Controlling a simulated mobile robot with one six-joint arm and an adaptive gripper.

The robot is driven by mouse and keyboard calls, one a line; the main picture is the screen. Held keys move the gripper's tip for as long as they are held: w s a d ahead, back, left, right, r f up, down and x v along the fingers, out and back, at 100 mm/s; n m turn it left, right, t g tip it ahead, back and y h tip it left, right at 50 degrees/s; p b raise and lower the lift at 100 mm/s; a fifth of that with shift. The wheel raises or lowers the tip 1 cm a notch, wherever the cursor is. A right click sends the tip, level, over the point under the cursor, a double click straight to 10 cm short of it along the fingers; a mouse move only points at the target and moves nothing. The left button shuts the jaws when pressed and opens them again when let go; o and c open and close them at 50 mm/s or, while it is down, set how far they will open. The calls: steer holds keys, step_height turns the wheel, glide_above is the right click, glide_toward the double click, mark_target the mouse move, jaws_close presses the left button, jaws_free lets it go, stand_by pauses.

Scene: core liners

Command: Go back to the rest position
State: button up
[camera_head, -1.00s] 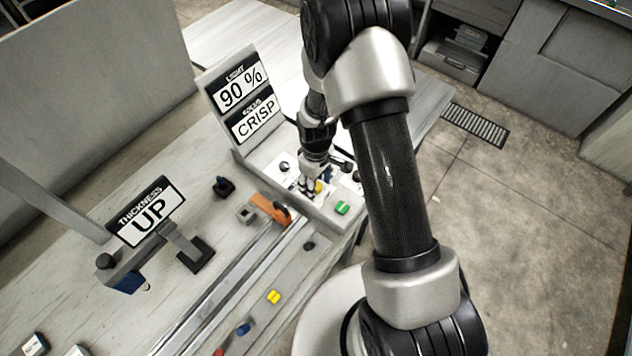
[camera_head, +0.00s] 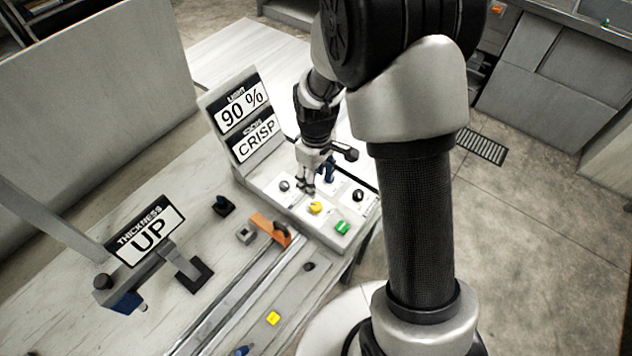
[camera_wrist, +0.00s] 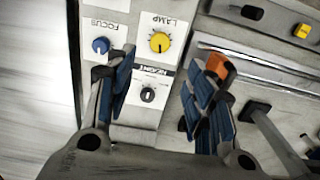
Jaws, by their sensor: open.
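My gripper (camera_head: 306,186) is open and empty above the control panel, in front of the display board, in the head view. My arm bends across the right half of the head view.
The display board (camera_head: 207,97) reads LIGHT 90 % and CRISP. A THICKNESS sign (camera_head: 148,230) reads UP. An orange part (camera_head: 270,229) sits at the rail's end beside the panel. A green button (camera_head: 342,228) is at the panel's near corner. Open floor lies to the right.

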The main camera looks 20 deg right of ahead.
stand_by(0.4)
steer(key=s+r+m+t+b, duration=0.1)
steer(key=s+r+m+t, duration=0.1)
steer(key=s+r, duration=0.55)
steer(key=s+r+m+t+b, duration=0.1)
steer(key=s+r+m+b, duration=0.3)
steer(key=r, duration=0.7)
steer(key=s+r+m+t+p, duration=0.1)
steer(key=s, duration=0.9)
steer(key=shift+r+t, duration=0.3)
steer(key=shift+r, duration=0.05)
steer(key=shift+w, duration=0.1)
